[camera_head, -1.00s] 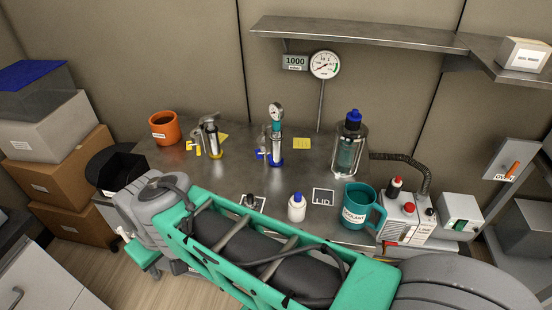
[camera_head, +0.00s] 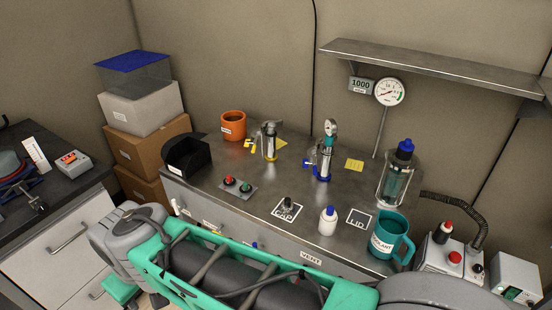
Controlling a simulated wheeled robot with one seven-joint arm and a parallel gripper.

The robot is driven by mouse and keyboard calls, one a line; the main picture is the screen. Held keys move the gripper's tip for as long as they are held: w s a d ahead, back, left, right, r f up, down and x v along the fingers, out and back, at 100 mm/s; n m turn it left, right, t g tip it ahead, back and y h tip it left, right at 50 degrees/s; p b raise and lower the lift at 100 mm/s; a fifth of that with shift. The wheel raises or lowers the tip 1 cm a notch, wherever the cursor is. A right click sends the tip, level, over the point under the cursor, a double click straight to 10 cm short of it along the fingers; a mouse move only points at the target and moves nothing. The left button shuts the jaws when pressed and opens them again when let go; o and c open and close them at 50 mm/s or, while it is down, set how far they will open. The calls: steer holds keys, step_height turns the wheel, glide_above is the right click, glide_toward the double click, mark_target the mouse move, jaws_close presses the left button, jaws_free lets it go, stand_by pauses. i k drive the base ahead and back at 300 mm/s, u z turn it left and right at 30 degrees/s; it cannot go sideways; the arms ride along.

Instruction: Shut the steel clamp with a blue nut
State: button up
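The steel clamp with a blue nut (camera_head: 308,163) is at the left of a steel cylinder with a blue base ring (camera_head: 323,168), which stands upright on the steel bench with a round gauge on top. The clamp is small here, and I cannot tell whether it is open or shut. A similar clamp with a yellow nut (camera_head: 250,146) is by another steel cylinder with a yellow base ring (camera_head: 269,145), further left. My green and grey arm crosses the foreground. My gripper is not in view.
On the bench (camera_head: 225,165) stand an orange pot (camera_head: 233,126), a black bin (camera_head: 187,155), a red and green button panel (camera_head: 238,187), a white bottle with blue cap (camera_head: 327,222), a teal mug (camera_head: 388,238) and a glass jar (camera_head: 396,180). A shelf (camera_head: 430,70) overhangs the back right.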

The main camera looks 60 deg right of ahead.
mark_target(312, 151)
steer(key=u, duration=0.1)
steer(key=i, duration=0.75)
steer(key=z, duration=2.8)
steer(key=i, duration=0.45)
steer(key=z, duration=0.2)
steer(key=k, duration=0.45)
steer(key=u, duration=0.8)
steer(key=i, duration=0.25)
steer(key=u, duration=1.2)
